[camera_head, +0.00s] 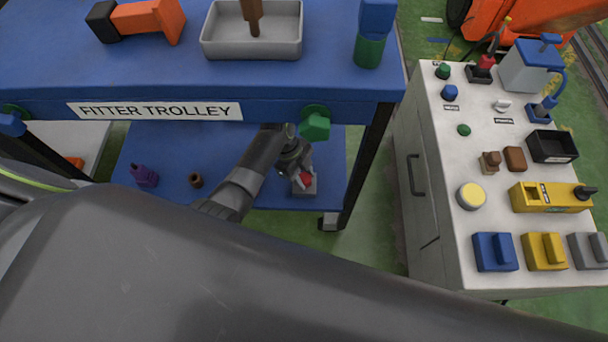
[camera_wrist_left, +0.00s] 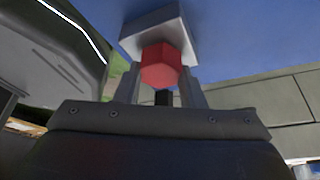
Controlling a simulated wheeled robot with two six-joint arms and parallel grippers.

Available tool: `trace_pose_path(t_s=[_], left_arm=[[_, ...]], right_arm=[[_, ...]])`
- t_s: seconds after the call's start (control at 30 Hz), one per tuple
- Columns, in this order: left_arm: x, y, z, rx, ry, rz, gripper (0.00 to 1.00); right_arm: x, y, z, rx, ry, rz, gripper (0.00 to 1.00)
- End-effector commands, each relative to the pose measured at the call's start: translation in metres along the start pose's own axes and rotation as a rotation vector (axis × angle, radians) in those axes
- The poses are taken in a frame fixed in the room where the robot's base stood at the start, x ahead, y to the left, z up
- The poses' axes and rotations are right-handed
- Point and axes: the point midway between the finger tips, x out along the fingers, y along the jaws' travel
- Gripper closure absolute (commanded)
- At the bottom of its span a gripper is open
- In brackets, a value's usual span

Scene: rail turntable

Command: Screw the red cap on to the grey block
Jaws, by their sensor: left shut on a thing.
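The red cap (camera_head: 306,179) is a small hexagonal piece, seen at the lower blue shelf of the trolley. The grey block (camera_head: 304,190) sits on that shelf near its right end. My left gripper (camera_head: 301,179) reaches down to it and is shut on the red cap. In the left wrist view the red cap (camera_wrist_left: 165,66) lies between the two fingers (camera_wrist_left: 161,88), in line with the grey block (camera_wrist_left: 152,27). Whether the cap touches the block or its thread cannot be told. My right gripper is not in view.
The trolley's blue upper deck (camera_head: 320,75) overhangs the shelf, with a green knob (camera_head: 315,127) on its front edge near my arm. A purple item (camera_head: 145,176) and a brown ring (camera_head: 196,181) stand left on the shelf. A white cabinet (camera_head: 425,190) is at right.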

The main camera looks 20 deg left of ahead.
Motion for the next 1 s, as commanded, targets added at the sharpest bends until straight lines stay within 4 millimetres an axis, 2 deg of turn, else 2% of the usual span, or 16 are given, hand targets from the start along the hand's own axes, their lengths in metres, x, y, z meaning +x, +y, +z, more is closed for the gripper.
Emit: trace_pose_path(t_s=[0.27,0.37,0.7,1.0], left_arm=[[-0.0008,-0.0008,-0.0004,0.009,0.0,0.002,0.88],[-0.0009,-0.0016,-0.0005,0.072,-0.001,0.03,0.88],[-0.0006,-0.0021,-0.0012,0.434,0.0,0.18,0.88],[-0.0011,-0.0018,-0.0008,0.486,-0.001,0.201,0.88]], right_arm=[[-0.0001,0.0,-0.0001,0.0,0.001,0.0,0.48],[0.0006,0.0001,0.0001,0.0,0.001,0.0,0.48],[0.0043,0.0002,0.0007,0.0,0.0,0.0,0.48],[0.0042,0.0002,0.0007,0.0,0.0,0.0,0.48]])
